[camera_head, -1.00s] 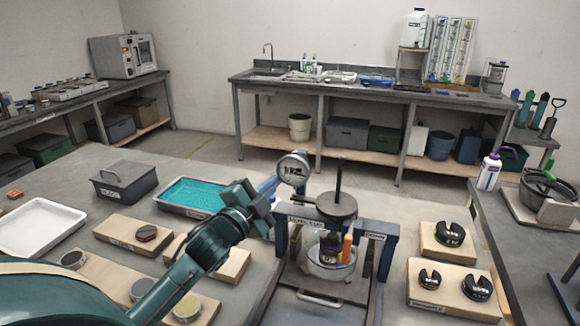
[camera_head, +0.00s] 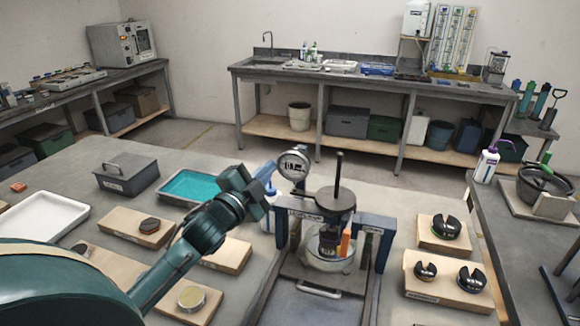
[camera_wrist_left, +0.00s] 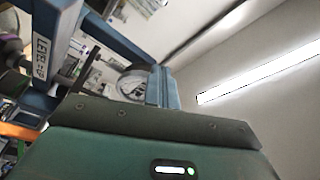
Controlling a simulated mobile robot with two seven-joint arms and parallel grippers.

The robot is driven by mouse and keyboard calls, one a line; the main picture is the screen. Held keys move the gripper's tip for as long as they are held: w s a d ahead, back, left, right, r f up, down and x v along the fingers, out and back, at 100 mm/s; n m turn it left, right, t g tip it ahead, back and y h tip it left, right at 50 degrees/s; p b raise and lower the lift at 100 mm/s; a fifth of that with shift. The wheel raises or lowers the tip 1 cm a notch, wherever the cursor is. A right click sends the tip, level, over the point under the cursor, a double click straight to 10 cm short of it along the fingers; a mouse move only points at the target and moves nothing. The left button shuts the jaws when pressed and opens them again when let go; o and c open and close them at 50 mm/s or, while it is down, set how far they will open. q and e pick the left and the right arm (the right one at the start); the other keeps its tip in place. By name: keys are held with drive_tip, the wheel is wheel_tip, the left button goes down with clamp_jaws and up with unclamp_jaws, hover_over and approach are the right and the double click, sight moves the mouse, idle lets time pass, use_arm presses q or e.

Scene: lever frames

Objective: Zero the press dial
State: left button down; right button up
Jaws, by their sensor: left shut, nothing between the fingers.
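The press dial (camera_head: 294,165) is a round gauge with a pale face and dark rim, mounted at the upper left of the press (camera_head: 336,202). Its reading is too small to make out. My left gripper (camera_head: 268,172) is shut and empty, its light-blue fingers just left of the dial. In the left wrist view the shut fingers (camera_wrist_left: 165,87) overlap the edge of the round dial (camera_wrist_left: 133,85); I cannot tell whether they touch it. The press's blue frame (camera_wrist_left: 50,50) is at the left there. My right gripper is not in view.
A clear bowl (camera_head: 322,255) stands inside the press with an orange-marked item. Wooden blocks with dark slotted weights (camera_head: 446,228) are to the right. A teal tray (camera_head: 187,186), a grey lidded box (camera_head: 127,173) and wooden boards lie left, around my left arm.

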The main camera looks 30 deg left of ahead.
use_arm(q)
drive_tip(key=shift+a+r, duration=0.1)
idle(0.6)
drive_tip(key=s+d, duration=0.1)
drive_tip(key=s, duration=0.5)
idle(0.4)
